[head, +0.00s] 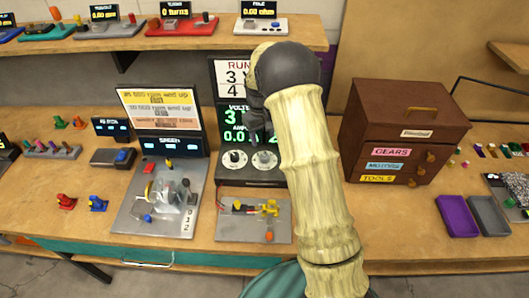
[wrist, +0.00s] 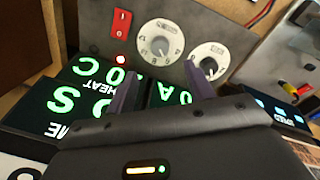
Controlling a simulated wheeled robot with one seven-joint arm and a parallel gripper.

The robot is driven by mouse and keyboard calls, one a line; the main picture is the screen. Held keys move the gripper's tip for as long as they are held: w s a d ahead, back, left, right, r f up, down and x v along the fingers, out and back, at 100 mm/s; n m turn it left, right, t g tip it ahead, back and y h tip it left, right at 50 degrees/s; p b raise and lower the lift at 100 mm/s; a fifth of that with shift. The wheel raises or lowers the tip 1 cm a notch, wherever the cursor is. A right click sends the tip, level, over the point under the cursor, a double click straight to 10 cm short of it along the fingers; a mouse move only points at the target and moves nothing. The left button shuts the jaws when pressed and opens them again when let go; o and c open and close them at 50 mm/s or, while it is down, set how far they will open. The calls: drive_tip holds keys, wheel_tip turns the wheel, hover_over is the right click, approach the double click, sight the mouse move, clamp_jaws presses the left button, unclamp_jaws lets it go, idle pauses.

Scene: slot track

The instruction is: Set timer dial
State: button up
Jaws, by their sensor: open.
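The wrist view shows two white round dials side by side on a grey panel, a left dial (wrist: 160,40) and a right dial (wrist: 209,60). Their small labels are unreadable, so I cannot tell which is the timer dial. Green displays (wrist: 65,105) nearby read upside down, with "HEAT" and part of "TIME". My gripper (wrist: 160,90) is open, with two purple fingers spread in front of the displays and apart from both dials; nothing shows between them. In the head view, two dials (head: 235,159) show below a volts and amps display (head: 236,120); my arm hides what stands behind it.
A red switch (wrist: 121,22) and a glowing red light sit beside the left dial. In the head view, a brown drawer box (head: 400,130) stands right of my arm. A grey lever panel (head: 158,205) and small board (head: 252,215) occupy the bench. A shelf (head: 170,40) crosses above.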

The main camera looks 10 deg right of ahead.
sight(265, 156)
drive_tip(key=f, duration=0.3)
drive_tip(key=f+p, duration=0.1)
drive_tip(key=f, duration=0.5)
drive_tip(key=shift+w+d+f+p, duration=0.1)
drive_tip(key=shift+d+f+p, duration=0.2)
drive_tip(key=shift+f+p, duration=0.1)
drive_tip(key=c, duration=1)
